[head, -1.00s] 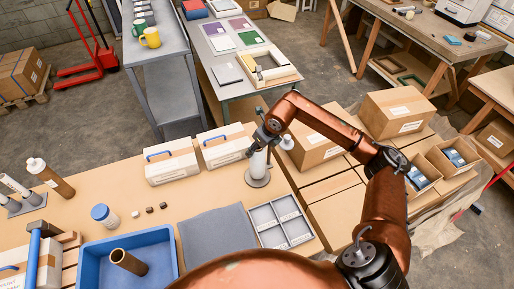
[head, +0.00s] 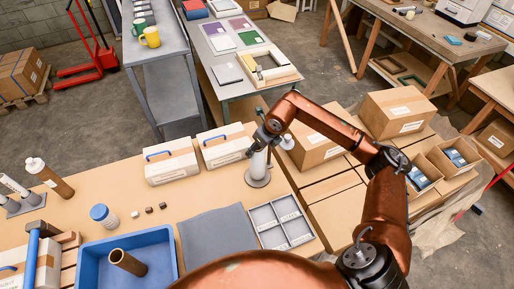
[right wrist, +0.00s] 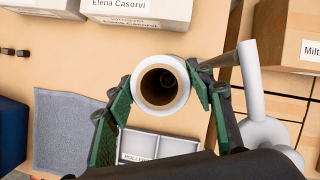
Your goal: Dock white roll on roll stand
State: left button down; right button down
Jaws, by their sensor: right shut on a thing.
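The white roll (head: 258,164) stands upright at the table's right end, above a round grey base that appears to be the roll stand (head: 257,181). My right gripper (head: 262,141) is shut on the roll near its top. In the right wrist view the roll (right wrist: 180,98) shows end-on, its brown core open towards the camera, between the green-padded fingers of my right gripper (right wrist: 162,92). The core's inside is dark; I cannot tell whether the stand's post is inside it. My left gripper is not in view.
A grey divided tray (head: 281,222) and grey mat (head: 215,238) lie in front of the roll. White boxes with blue handles (head: 171,163) stand to its left. Cardboard boxes (head: 310,150) stand to its right. A grey post (right wrist: 248,75) rises close beside my right gripper.

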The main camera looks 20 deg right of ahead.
jog(key=shift+f, duration=0.3)
jog(key=c, duration=1.2)
grip_release()
jog(key=p+v, duration=0.4)
jog(key=v, duration=0.7)
jog(key=shift+a, duration=0.1)
